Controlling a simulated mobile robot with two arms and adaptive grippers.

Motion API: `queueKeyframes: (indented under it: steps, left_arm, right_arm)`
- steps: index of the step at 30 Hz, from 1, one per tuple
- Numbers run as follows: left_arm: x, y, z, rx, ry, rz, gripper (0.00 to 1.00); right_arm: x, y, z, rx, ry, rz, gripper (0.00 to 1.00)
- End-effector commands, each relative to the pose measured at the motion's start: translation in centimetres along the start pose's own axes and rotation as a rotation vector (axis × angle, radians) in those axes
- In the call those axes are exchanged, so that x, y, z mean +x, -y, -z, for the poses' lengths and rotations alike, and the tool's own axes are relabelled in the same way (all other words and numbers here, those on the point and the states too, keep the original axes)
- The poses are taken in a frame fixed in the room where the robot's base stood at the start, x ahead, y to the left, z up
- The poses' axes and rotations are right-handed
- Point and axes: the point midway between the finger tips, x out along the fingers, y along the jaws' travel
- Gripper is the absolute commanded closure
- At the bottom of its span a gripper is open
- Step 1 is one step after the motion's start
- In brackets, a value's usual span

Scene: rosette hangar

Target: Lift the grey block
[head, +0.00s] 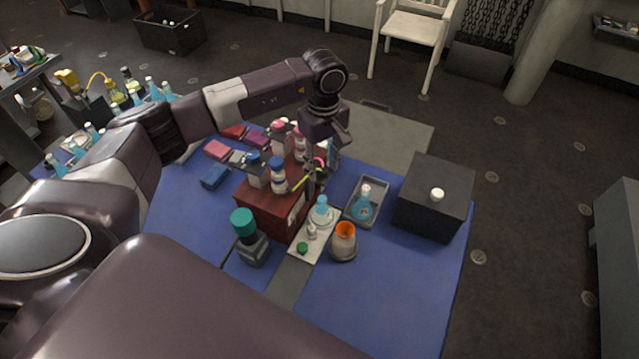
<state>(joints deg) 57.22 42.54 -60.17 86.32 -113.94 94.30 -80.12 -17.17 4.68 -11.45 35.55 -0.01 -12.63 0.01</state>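A small grey block (238,158) lies on the blue mat (385,290), among several coloured blocks, left of the dark red wooden box. It is partly hidden by bottles. My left gripper (323,143) points down over the back right of the red box, to the right of the grey block and apart from it. Its fingers blend with the items behind, so whether it is open or shut is unclear. My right gripper is not in view.
The red box (266,212) carries several bottles. Around it are a teal-capped jar (250,240), a tray with a blue flask (363,203), an orange-topped cup (344,240) and a dark box with a white knob (430,205). The mat's front right is clear.

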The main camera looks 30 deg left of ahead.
Motion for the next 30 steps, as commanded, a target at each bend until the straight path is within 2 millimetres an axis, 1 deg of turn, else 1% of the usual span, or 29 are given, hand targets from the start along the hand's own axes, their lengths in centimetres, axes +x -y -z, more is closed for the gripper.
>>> queueKeyframes:
  steps: [4, 7, 30]
  left_arm:
    - [-0.2, 0.0, 0.0, 0.000, 0.000, 0.000, 0.62]
    - [-0.7, 0.0, 0.0, 0.000, -0.001, -0.001, 0.62]
    - [-6.8, 0.0, 0.0, 0.000, 0.000, -0.001, 0.62]
  right_arm:
    - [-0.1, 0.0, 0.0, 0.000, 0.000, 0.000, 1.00]
    - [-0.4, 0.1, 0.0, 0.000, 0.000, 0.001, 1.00]
    - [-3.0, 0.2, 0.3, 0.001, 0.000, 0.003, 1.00]
